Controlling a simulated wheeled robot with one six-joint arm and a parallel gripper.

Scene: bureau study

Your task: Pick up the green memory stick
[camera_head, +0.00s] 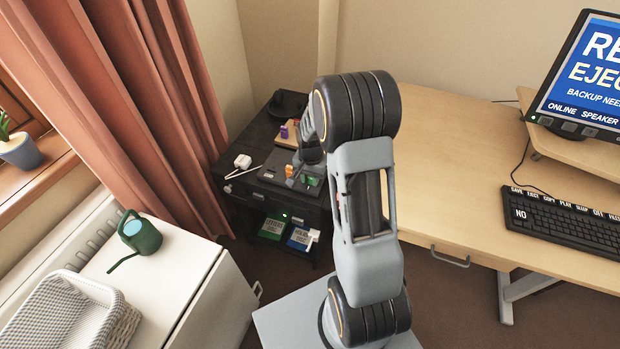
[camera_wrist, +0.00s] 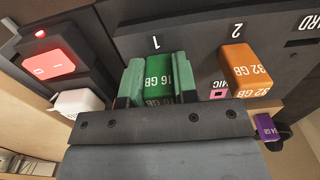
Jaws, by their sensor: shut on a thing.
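The green memory stick (camera_wrist: 160,78), marked 16 GB, sits between the two fingers of my gripper (camera_wrist: 158,90) in the wrist view. The fingers are shut on its sides. Its far end is at the dark panel below the number 1; I cannot tell whether it is still seated in a slot. In the head view a small green patch (camera_head: 312,181) shows at the dark unit, beside my arm's end, which partly hides the spot.
An orange stick (camera_wrist: 247,68), marked 32 GB, stands at number 2, close on the right. A purple stick (camera_wrist: 267,127) is further right. A red lit switch (camera_wrist: 47,61) and a white piece (camera_wrist: 78,103) are on the left. A desk with a keyboard (camera_head: 570,225) is at right.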

